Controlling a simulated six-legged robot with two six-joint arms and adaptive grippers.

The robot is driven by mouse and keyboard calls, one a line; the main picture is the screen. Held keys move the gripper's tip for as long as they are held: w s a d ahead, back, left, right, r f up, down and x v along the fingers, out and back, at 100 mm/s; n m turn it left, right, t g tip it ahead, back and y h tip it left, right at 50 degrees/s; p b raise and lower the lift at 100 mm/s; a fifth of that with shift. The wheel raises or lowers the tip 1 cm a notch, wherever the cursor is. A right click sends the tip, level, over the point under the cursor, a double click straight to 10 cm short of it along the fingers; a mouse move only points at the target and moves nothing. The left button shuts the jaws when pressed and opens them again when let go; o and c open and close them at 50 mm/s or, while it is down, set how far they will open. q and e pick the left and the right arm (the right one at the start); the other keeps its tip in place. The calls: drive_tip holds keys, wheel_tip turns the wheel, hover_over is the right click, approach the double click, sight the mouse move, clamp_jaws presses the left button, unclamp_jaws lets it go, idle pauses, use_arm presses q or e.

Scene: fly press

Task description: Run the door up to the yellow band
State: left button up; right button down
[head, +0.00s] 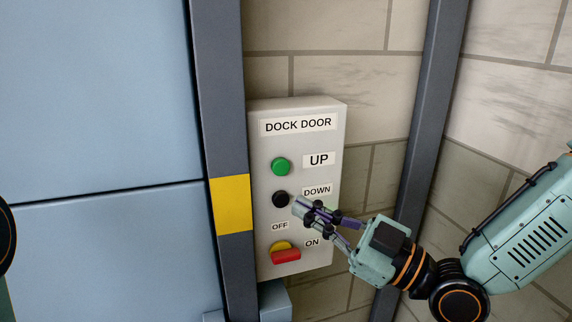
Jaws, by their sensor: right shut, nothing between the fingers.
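The dock door (95,95) is a pale blue panelled surface filling the left of the head view; a dark horizontal seam crosses it. Its bottom edge is out of view. The yellow band (231,204) is on the grey post beside it, roughly level with the seam's right end. The control box (325,225) has a green UP button (281,167), a black DOWN button (280,199) and a red switch handle (286,256) on a yellow base near OFF and ON labels. My right gripper (299,207) is shut and empty, its tips close beside the black button; contact is unclear. My left gripper is out of view.
A tiled stone wall (510,100) stands behind the box. A second grey post (425,130) rises right of the box, behind my right arm. A pale blue block (275,301) shows below the box. Space before the green button is clear.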

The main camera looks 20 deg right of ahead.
sight(281, 167)
use_arm(q)
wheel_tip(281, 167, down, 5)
drive_tip(key=b, duration=0.4)
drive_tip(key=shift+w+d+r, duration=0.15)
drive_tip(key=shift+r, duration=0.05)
use_arm(e)
drive_tip(key=shift+n+y, duration=0.4)
drive_tip(key=shift+n, duration=0.3)
drive_tip(key=w, duration=0.5)
drive_tip(key=w+r, duration=0.1)
drive_tip(key=w, duration=0.2)
drive_tip(key=shift+w, duration=0.25)
drive_tip(key=shift+s, duration=0.2)
drive_tip(key=shift+w, duration=0.2)
drive_tip(key=shift+s, duration=0.15)
